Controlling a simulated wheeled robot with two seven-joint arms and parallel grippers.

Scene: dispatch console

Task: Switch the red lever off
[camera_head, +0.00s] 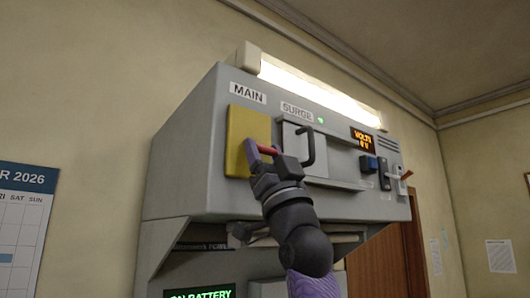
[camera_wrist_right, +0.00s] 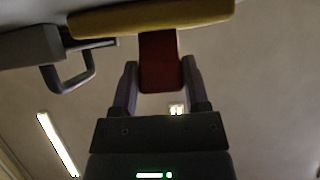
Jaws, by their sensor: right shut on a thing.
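The red lever (camera_head: 268,150) sticks out from the yellow plate (camera_head: 249,125) under the MAIN label on the grey console. It also shows in the right wrist view (camera_wrist_right: 159,60), with the yellow plate (camera_wrist_right: 150,15) at its base. My right gripper (camera_head: 262,152) is shut on the red lever, one finger on each side of it. In the right wrist view, my gripper (camera_wrist_right: 160,85) has the lever's end between its fingers. The lever's lower part is partly hidden by the gripper in the head view. My left gripper is out of view.
Right of the yellow plate is a pale panel with a dark handle (camera_head: 307,147), close to my gripper. A lit lamp (camera_head: 318,90) tops the console (camera_head: 192,160).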

